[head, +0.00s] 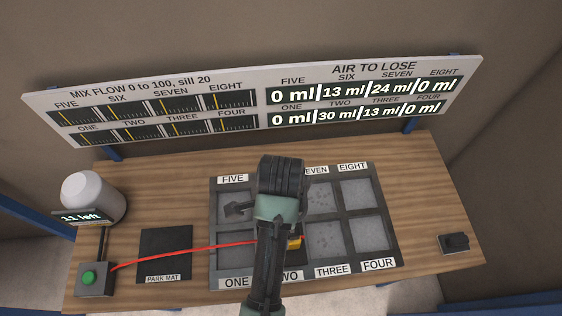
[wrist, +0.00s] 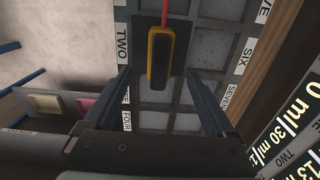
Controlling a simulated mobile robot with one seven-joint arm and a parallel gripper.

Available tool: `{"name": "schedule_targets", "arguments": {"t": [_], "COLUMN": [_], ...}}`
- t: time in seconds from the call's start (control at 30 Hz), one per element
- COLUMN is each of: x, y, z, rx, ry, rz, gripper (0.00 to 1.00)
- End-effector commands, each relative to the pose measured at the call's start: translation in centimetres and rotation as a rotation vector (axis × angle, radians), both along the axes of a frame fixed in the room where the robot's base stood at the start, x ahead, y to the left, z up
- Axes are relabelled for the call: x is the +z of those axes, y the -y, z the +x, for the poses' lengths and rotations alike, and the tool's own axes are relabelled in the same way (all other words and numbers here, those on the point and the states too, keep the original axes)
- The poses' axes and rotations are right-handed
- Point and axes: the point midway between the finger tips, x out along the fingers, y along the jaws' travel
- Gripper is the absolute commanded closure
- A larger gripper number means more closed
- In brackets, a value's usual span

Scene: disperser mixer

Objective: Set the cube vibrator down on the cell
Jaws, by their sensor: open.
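The cube vibrator has a yellow and black body on a dark square plate, with a red cable. In the wrist view the vibrator (wrist: 161,58) lies at the row of cell TWO, just beyond the fingertips. In the head view a bit of the yellow vibrator (head: 295,243) shows beside my arm, near the TWO label. My gripper (wrist: 160,73) is open, its fingers apart on either side of the vibrator's near end, not visibly touching it. My arm hides much of cells TWO and SIX in the head view. I cannot tell whether the plate rests fully on the cell.
The grey cell tray (head: 391,250) fills the table's middle. The empty PARK MAT (head: 164,252) lies left, near a green-button box (head: 95,279) and a white-domed unit (head: 92,195) reading "11 left". The display board behind reads 30 ml for TWO. A dark box (head: 454,243) sits right.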

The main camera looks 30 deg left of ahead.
Motion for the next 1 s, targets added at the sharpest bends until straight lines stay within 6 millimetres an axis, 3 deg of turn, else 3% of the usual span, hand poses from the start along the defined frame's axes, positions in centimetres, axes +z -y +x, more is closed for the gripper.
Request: {"name": "schedule_targets", "arguments": {"t": [0.23, 1.0], "x": [2.0, 2.0], "y": [0.0, 0.0], "z": [0.0, 0.0], "rx": [0.0, 0.0], "ry": [0.001, 0.0], "rz": [0.001, 0.0], "gripper": [0.1, 0.1]}}
